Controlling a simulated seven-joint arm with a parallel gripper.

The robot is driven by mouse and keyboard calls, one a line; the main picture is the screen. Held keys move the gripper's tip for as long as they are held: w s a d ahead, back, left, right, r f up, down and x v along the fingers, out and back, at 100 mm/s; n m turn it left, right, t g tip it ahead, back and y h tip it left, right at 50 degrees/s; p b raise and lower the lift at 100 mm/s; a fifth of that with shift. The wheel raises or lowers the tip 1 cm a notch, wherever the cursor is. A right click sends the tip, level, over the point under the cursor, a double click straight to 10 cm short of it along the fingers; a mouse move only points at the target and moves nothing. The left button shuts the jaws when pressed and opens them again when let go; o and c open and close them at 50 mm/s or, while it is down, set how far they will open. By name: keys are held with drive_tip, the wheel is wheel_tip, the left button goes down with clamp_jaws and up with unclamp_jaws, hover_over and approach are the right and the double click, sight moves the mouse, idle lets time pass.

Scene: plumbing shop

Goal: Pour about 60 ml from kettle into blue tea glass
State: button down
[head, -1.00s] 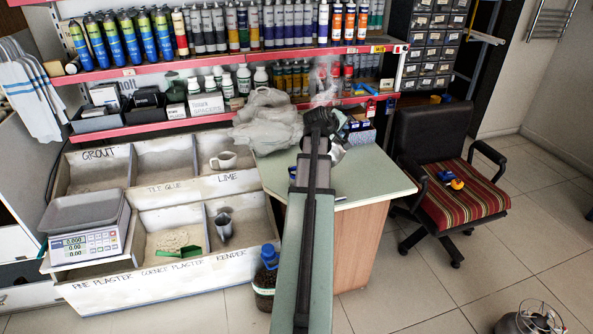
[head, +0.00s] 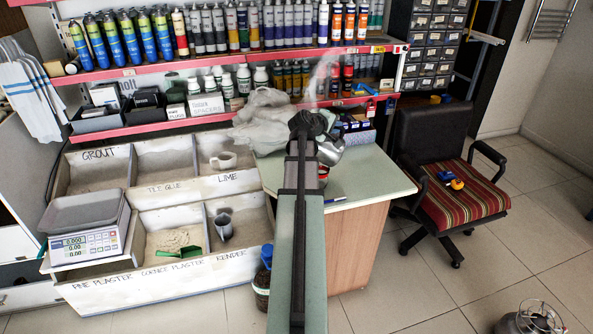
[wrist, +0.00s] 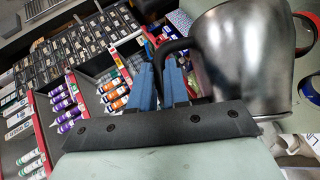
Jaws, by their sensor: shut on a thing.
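The kettle (wrist: 240,60) is a shiny silver vessel with a black handle, large at the right of the wrist view. In the head view part of its silver body (head: 330,152) shows to the right of my wrist, over the green counter (head: 365,182). My gripper's blue fingers (wrist: 160,85) are shut on the black handle. In the head view my own arm hides the fingers. The kettle looks tilted in the wrist view, but that camera is itself turned. I cannot make out the blue tea glass in either view.
A grey crumpled bag (head: 265,125) lies at the counter's back left. A small red-rimmed item (head: 323,172) and a blue pen (head: 337,200) lie beside my arm. Boxes (head: 358,137) stand at the back right. Pale steam rises behind my wrist. The counter's front right is clear.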

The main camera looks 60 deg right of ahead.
sight(344, 131)
drive_tip(key=shift+w+a+n+g+h, duration=0.25)
drive_tip(key=shift+w+a+n+h, duration=0.1)
drive_tip(key=shift+w, duration=0.3)
drive_tip(key=shift+w+a+n+g+h, duration=0.25)
drive_tip(key=shift+w+a, duration=0.1)
drive_tip(key=shift+w, duration=0.25)
idle(2.2)
drive_tip(key=shift+s+d+m+t+y, duration=0.15)
drive_tip(key=shift+s+d+m+y, duration=0.15)
drive_tip(key=shift+s, duration=0.25)
drive_tip(key=shift+s+d+m+t+y, duration=0.2)
drive_tip(key=shift+s+d, duration=0.15)
drive_tip(key=shift+s, duration=0.2)
drive_tip(key=shift+s+d+m+t+y, duration=0.5)
drive_tip(key=shift+s+d+t, duration=0.05)
drive_tip(key=shift+s, duration=0.35)
drive_tip(key=shift+s+d+f+m+t+y, duration=0.25)
drive_tip(key=shift+s+f, duration=0.1)
drive_tip(key=shift+f, duration=0.2)
drive_tip(key=shift+s+d+f+m+t+y, duration=0.15)
drive_tip(key=shift+s+f+y, duration=0.15)
drive_tip(key=shift+f, duration=0.2)
drive_tip(key=shift+s+f, duration=0.1)
drive_tip(key=shift+s, duration=0.15)
